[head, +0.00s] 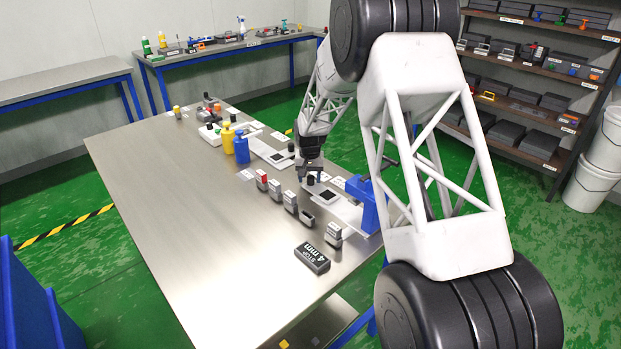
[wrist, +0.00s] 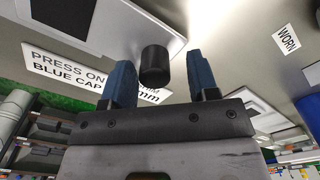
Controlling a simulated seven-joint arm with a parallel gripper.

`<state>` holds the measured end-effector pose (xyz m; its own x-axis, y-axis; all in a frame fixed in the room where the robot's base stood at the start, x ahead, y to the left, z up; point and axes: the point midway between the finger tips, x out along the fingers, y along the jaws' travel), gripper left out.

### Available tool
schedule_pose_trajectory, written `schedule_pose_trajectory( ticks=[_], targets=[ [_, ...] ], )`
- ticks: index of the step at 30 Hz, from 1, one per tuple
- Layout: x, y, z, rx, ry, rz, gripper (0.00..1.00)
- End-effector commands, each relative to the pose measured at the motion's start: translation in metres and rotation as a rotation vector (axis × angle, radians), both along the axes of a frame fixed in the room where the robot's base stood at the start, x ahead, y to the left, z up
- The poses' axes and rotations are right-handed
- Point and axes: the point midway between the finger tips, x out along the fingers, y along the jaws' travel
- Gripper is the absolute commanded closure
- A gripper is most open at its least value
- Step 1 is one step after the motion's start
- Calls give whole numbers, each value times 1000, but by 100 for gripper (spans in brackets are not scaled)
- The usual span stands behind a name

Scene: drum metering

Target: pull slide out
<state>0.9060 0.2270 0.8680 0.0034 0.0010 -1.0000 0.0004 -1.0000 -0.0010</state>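A pale flat slide plate (head: 346,209) with a dark square window lies on the steel table, near its right edge in the head view. In the wrist view the plate (wrist: 150,25) fills the top, with part of the dark window at its upper left. A black cylindrical knob (wrist: 155,62) stands out from it. My gripper (wrist: 161,80) is open, with its blue fingers on either side of the knob. The knob looks closer to the left finger; a gap shows on the right. In the head view my gripper (head: 309,178) is low over the plate's knob end.
A blue bracket (head: 366,203) stands at the plate's right. Several small grey blocks (head: 290,201) stand along its left, and a black "4 mm" stop block (head: 312,257) lies nearer. A second plate (head: 264,151) and blue and yellow bottles (head: 241,148) are farther back. The table's left half is clear.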

Motion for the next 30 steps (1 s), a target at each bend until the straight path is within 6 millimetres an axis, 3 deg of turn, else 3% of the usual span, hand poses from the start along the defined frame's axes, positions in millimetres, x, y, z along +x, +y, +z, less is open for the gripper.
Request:
schedule_pose_trajectory(
  ticks=[11, 30],
  targets=[
    [-1, -1, 5, 0, 1, 0, 46],
    [-1, 0, 72, 0, 1, 0, 46]
  ],
)
